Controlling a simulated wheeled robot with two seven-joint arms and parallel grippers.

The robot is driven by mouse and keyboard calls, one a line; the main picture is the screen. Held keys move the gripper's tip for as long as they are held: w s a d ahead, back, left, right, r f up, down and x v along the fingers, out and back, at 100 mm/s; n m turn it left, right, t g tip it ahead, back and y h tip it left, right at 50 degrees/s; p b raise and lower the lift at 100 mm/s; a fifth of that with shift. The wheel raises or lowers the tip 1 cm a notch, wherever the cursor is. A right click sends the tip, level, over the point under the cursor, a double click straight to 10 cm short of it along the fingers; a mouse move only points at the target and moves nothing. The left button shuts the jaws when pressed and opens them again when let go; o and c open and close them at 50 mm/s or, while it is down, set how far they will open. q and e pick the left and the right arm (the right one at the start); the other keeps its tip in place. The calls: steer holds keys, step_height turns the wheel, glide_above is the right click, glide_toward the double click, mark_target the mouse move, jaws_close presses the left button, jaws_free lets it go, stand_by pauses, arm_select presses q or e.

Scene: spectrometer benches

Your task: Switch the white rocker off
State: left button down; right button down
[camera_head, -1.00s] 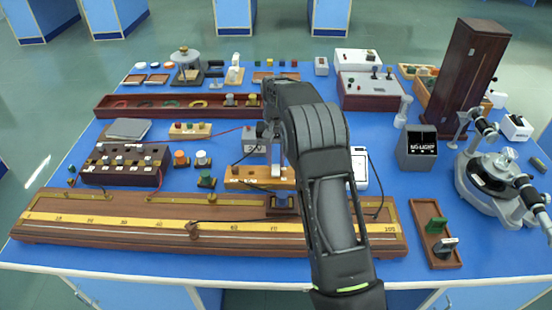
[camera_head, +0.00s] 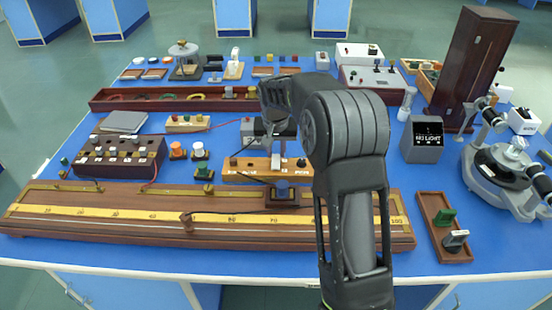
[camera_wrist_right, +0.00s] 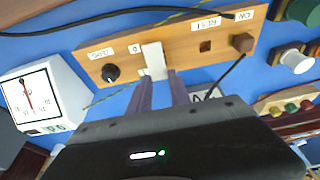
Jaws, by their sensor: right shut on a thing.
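A wooden control board (camera_head: 250,170) lies behind the long scale board, and it also shows in the right wrist view (camera_wrist_right: 180,52). In that view a white rocker (camera_wrist_right: 153,58) stands up from the board between a black knob (camera_wrist_right: 110,73) and a small dark square (camera_wrist_right: 206,47). My right gripper (camera_wrist_right: 158,80) is shut on the white rocker, a finger on each side of it. In the head view my right gripper (camera_head: 281,146) is above the board, and my arm hides part of it. My left gripper is not in view.
A long scale board (camera_head: 150,217) lies in front. A white dial meter (camera_wrist_right: 38,98) stands beside the control board in the wrist view. A dark brown box with white labels (camera_head: 115,158) is at left, a dark readout box (camera_head: 423,150) at right. Cables run across the board.

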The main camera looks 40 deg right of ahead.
mark_target(276, 162)
steer(key=c, duration=1.2)
jaws_free()
steer(key=v, duration=0.7)
steer(key=shift+r, duration=0.4)
steer(key=shift+s+a, duration=0.1)
